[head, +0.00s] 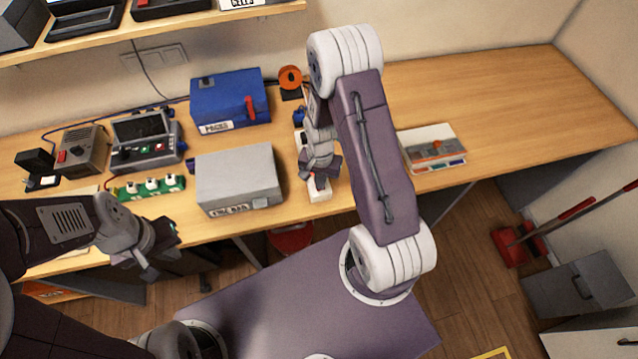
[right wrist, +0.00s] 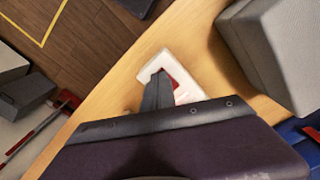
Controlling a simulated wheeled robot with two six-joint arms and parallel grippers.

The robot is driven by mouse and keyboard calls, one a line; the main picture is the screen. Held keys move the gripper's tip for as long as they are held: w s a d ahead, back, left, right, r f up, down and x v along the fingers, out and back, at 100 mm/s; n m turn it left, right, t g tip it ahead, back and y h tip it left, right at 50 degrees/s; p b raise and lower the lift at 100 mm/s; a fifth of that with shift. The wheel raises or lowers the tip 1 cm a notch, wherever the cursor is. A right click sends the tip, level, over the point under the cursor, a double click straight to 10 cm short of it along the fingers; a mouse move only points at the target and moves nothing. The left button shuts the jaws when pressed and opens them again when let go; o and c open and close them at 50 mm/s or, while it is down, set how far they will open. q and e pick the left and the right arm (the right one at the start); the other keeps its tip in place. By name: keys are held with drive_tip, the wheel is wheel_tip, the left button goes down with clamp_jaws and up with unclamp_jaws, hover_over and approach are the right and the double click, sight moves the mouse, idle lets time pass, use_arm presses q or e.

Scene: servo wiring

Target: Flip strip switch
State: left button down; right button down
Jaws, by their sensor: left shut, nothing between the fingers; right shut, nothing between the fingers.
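A white power strip (head: 320,195) lies on the workbench near its front edge, mostly hidden under my right gripper. Its end also shows in the right wrist view (right wrist: 152,62), with a red switch (right wrist: 173,82) set in it. My right gripper (head: 317,180) is shut and empty, pointing down at the strip. In the right wrist view its fingertips (right wrist: 159,74) are right beside the red switch. I cannot tell whether they touch it. My left gripper (head: 160,252) is shut and empty, in front of the bench's front edge at the left.
A grey box (head: 238,172) stands left of the strip, with a blue box (head: 228,97) behind it.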

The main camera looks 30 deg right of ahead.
wheel_tip(320, 180, up, 7)
drive_tip(key=p, duration=0.6)
drive_tip(key=shift+f, duration=0.1)
idle(0.5)
